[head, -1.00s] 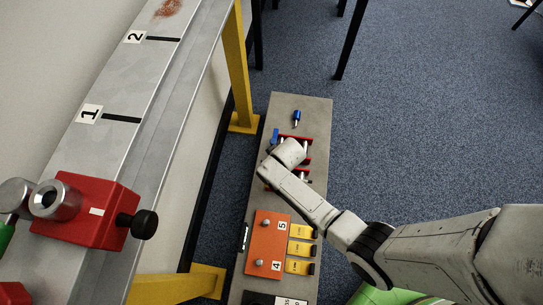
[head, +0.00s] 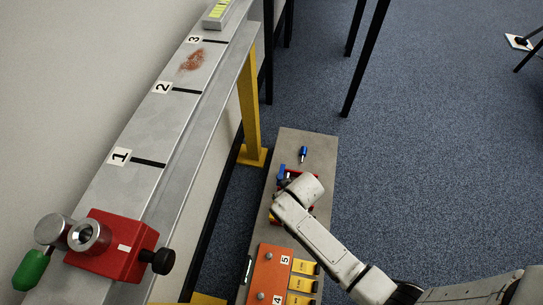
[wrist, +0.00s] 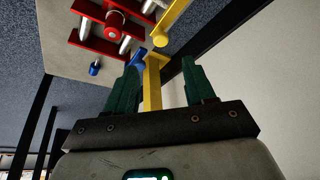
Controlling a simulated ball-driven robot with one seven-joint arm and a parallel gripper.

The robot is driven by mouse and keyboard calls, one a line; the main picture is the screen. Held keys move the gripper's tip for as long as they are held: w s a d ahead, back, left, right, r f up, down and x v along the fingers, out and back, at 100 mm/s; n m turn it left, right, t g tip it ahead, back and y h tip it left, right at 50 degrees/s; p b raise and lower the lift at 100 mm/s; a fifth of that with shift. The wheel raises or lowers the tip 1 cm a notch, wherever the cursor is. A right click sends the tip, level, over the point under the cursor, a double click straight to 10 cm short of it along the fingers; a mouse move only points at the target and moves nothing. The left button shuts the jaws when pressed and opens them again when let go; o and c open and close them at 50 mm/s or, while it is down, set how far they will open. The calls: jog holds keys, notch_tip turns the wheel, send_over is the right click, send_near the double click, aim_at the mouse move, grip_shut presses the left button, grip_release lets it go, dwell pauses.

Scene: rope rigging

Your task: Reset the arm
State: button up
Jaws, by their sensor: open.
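My gripper (wrist: 158,88) shows in the wrist view with its two dark green fingers apart. Nothing is visibly held between them; a yellow post stands in the background there. In the head view my arm reaches over the narrow grey bench (head: 310,147), and its wrist end covers part of a red rack (head: 277,217). The fingers are hidden in that view. The rack also shows in the wrist view (wrist: 114,25), with metal pins and a yellow-handled tool (wrist: 171,20). A blue-handled item (head: 281,172) lies beside the wrist in the head view.
An orange board (head: 270,273) with yellow tags lies nearer. Left is a metal beam (head: 140,182) with numbered marks, a rust patch and a red clamp block (head: 118,247). A yellow leg (head: 249,105) supports it. Blue floor is open right.

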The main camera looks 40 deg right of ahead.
jog(key=s+a+r+n+g, duration=0.1)
jog(key=s+r+n+g, duration=0.15)
jog(key=s+r, duration=1.5)
notch_tip(320, 180, up, 17)
jog(key=p, duration=1.7)
jog(key=shift+w+a+m+g+y+p, duration=0.15)
jog(key=shift+w+m+g+y+p, duration=0.2)
jog(key=shift+m+g, duration=0.1)
